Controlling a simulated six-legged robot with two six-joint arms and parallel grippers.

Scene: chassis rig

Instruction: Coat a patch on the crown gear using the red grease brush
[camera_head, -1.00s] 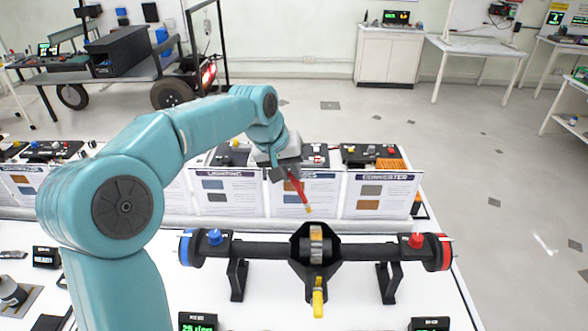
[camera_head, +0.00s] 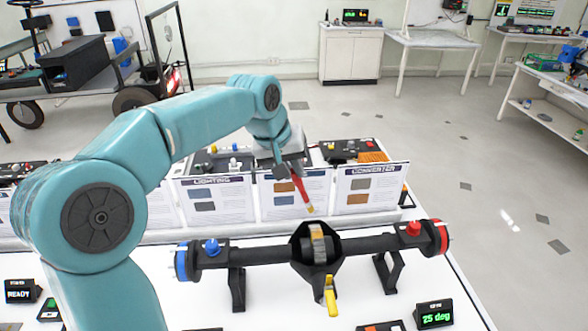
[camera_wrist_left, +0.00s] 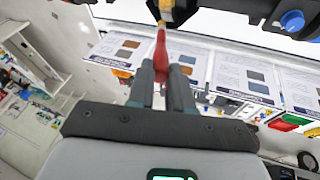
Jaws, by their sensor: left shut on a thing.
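The crown gear (camera_head: 318,243) is a grey-brown ring standing in the open black housing (camera_head: 301,258) at the middle of a black axle. My left gripper (camera_head: 290,174) is shut on the red grease brush (camera_head: 301,190), behind and above the housing. The brush slants down, and its yellowish tip appears just above the housing's top edge; contact with the gear cannot be told. In the left wrist view, my left gripper (camera_wrist_left: 161,78) grips the red brush (camera_wrist_left: 161,50), whose tip overlaps the dark housing at the top edge. My right gripper is out of view.
The axle has a blue end (camera_head: 181,262) and a red end (camera_head: 440,238), on black stands. A yellow handle (camera_head: 331,296) projects below the housing. White panels (camera_head: 295,195) stand behind the rig. A display (camera_head: 434,314) reading 25 deg stands at front right.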

